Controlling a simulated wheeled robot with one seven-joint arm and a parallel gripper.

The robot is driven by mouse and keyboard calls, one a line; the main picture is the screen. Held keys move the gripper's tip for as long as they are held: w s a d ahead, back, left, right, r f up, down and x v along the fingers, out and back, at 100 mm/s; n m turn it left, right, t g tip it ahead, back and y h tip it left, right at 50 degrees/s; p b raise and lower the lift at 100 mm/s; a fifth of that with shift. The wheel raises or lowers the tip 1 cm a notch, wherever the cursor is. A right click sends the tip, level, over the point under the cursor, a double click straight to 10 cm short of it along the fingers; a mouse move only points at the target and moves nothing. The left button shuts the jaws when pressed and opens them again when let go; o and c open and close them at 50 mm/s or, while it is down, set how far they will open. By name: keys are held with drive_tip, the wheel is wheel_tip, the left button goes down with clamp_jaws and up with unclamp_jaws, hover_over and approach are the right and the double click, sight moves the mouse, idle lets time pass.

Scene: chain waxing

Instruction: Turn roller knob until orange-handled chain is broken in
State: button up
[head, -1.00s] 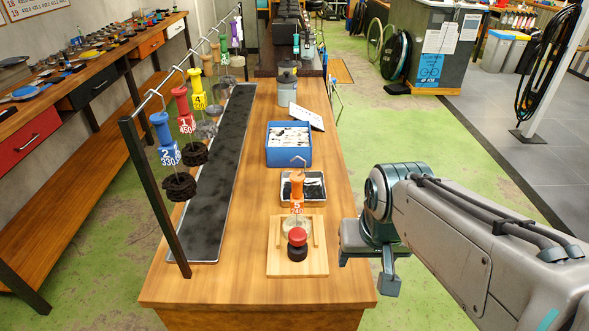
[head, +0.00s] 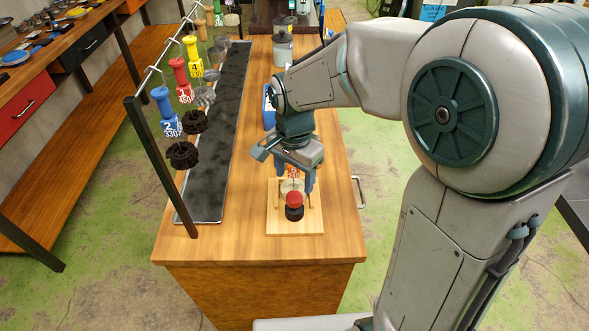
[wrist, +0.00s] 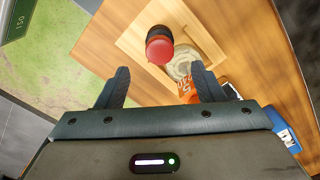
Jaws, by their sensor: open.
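The roller stand is a wooden board (head: 312,227) on the bench, with a red-topped knob (head: 294,199) on a dark base near its front edge. The red knob (wrist: 160,46) also shows in the wrist view, above and between my fingers. The orange handle (wrist: 193,80) lies just beyond it, beside a coiled pale chain (wrist: 181,64); in the head view my gripper hides most of the handle. My gripper (head: 291,180) is open and empty over the board, pointing down. Its fingers (wrist: 163,88) are apart, with the handle near the right finger. Contact cannot be told.
A rack rail at the left carries hanging chains with blue (head: 161,100), red (head: 180,73) and yellow (head: 192,50) handles above a long dark tray (head: 218,140). A blue bin (head: 268,112) and a grey canister (head: 283,48) stand behind my gripper. The bench front is clear.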

sight(294, 196)
wheel_tip(294, 196, down, 9)
drive_tip(key=b, duration=0.6)
drive_tip(key=shift+r, duration=0.1)
